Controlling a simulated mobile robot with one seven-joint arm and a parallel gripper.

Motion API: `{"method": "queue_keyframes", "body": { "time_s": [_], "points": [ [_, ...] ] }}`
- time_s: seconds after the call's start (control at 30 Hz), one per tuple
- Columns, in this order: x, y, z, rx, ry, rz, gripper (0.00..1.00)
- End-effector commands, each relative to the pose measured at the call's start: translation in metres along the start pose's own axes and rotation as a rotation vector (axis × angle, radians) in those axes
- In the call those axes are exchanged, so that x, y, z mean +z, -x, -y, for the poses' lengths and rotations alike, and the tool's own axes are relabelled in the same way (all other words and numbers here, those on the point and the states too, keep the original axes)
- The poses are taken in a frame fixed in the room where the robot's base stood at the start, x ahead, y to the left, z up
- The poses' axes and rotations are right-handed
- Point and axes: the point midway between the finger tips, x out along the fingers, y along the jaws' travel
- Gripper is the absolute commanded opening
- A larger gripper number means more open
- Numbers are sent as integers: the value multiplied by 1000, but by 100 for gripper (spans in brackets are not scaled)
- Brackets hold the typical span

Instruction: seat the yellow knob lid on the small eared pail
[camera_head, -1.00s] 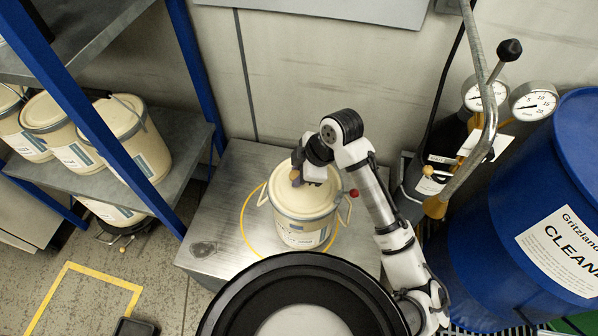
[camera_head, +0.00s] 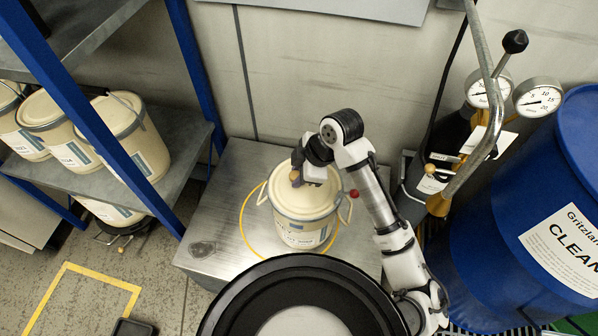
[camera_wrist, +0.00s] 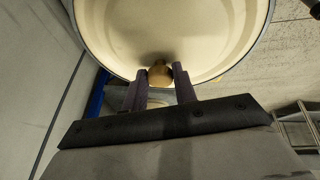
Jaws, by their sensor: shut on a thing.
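The small eared pail (camera_head: 301,236) is cream with a label and stands upright on a metal-topped table, inside a yellow ring. Pale loop ears stick out at its sides. A pale yellow lid (camera_head: 318,198) covers its mouth; I cannot tell whether it sits flush all round. In the wrist view the lid (camera_wrist: 165,32) fills the top, with its tan knob (camera_wrist: 160,74) between my purple fingers. My gripper (camera_head: 296,179) is over the lid's far left part in the head view, shut on the knob (camera_wrist: 161,80). The arm hides part of the lid's far side.
The metal table (camera_head: 222,225) has free room left of the pail. A blue-framed shelf (camera_head: 180,165) with several similar pails stands at left. A blue drum (camera_head: 490,235), gauges (camera_head: 538,97) and a bent pipe (camera_head: 463,170) stand at right. A red ball (camera_head: 354,193) is close beside the pail.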

Motion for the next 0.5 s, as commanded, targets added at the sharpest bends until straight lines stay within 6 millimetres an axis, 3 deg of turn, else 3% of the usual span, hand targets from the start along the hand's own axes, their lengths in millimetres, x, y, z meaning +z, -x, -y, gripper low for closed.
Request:
{"method": "queue_keyframes", "body": {
  "time_s": [0.07,0.1,0.17,0.5],
  "points": [
    [1,-2,0,0,0,0,1],
    [1,-2,0,1,0,0,29],
    [0,-1,0,1,0,0,37],
    [0,2,0,0,0,0,37]
  ]
}}
